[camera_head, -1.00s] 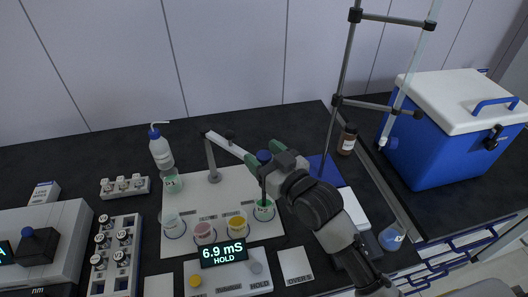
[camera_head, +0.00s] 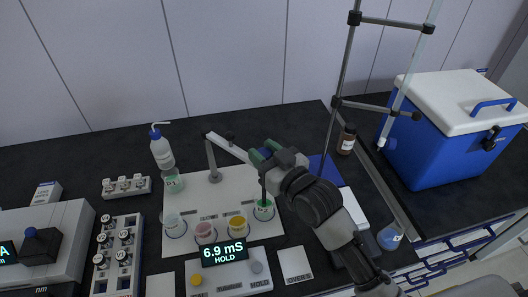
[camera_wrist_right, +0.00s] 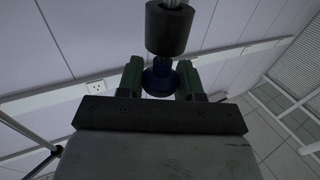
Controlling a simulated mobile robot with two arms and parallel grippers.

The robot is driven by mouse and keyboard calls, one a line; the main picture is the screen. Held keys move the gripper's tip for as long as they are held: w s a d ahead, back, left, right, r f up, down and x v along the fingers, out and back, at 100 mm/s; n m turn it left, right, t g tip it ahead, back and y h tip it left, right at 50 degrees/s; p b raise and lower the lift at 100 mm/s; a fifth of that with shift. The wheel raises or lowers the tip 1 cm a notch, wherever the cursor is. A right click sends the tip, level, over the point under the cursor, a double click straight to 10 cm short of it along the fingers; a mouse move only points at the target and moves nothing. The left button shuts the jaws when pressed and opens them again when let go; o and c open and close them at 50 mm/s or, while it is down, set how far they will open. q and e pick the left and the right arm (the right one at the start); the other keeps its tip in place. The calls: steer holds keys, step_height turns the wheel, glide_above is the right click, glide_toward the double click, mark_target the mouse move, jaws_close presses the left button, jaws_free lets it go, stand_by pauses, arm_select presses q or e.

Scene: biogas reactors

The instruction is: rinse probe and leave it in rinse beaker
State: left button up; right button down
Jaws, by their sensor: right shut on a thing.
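My right gripper (camera_head: 265,152) is shut on the probe's cap. In the right wrist view the blue cap (camera_wrist_right: 160,80) sits between the green fingertips. Further beakers stand on the white mat (camera_head: 215,197): a clear one (camera_head: 175,226), a red one (camera_head: 204,234), a yellow one (camera_head: 237,225) and a pale green one (camera_head: 174,184) at the back left. I cannot read which is the rinse beaker. My left gripper is out of view.
A wash bottle (camera_head: 162,150) is back left. A tall stand (camera_head: 340,90) and blue cooler (camera_head: 440,140) are right.

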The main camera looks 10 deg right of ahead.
step_height(320, 180, up, 7)
steer(key=p, duration=0.6)
steer(key=shift+r, duration=0.15)
steer(key=c, duration=0.7)
jaws_free()
